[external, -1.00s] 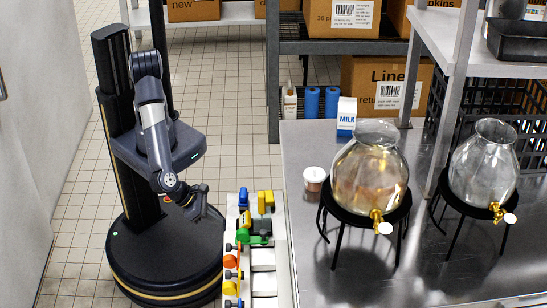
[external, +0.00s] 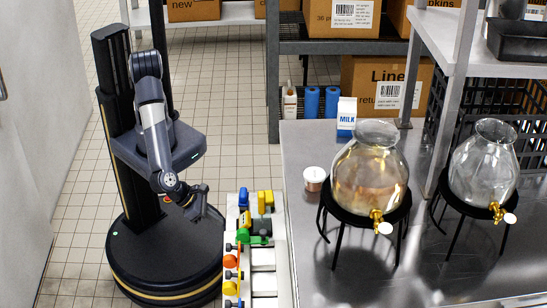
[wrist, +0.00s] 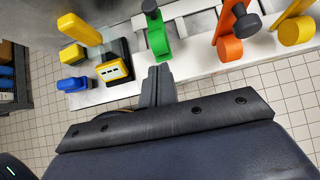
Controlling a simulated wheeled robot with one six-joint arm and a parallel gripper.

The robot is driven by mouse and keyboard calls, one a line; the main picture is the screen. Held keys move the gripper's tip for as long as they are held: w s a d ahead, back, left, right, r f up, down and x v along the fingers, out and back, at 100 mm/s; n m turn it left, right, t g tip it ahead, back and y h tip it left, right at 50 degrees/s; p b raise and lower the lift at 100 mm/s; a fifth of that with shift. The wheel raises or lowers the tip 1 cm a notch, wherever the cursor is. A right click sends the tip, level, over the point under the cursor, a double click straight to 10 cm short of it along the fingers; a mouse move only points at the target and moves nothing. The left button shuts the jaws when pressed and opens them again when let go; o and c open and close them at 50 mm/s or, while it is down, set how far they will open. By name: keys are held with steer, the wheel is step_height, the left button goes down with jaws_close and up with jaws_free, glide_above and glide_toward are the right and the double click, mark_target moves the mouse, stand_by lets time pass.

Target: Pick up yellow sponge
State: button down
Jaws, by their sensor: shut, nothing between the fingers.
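I cannot make out a yellow sponge for certain in either view. My gripper (wrist: 157,88) is shut and empty in the wrist view, its fingers close together below the edge of a narrow pale bench. In the external view my gripper (external: 198,207) hangs just left of this bench. Yellow things on the bench include a blocky yellow piece with an upright bar (wrist: 73,54) and a black-and-yellow box (wrist: 114,70) left of the fingers. Whether any is a sponge I cannot tell.
The narrow bench (wrist: 100,96) also carries a blue piece (wrist: 72,85), a green lever (wrist: 158,42), an orange lever (wrist: 229,46) and a yellow lever (wrist: 296,31). A steel table (external: 300,150) with glass dispensers (external: 368,175) adjoins it. Tiled floor lies left.

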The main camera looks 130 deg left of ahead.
stand_by(0.3)
steer(key=c, duration=0.9)
jaws_free()
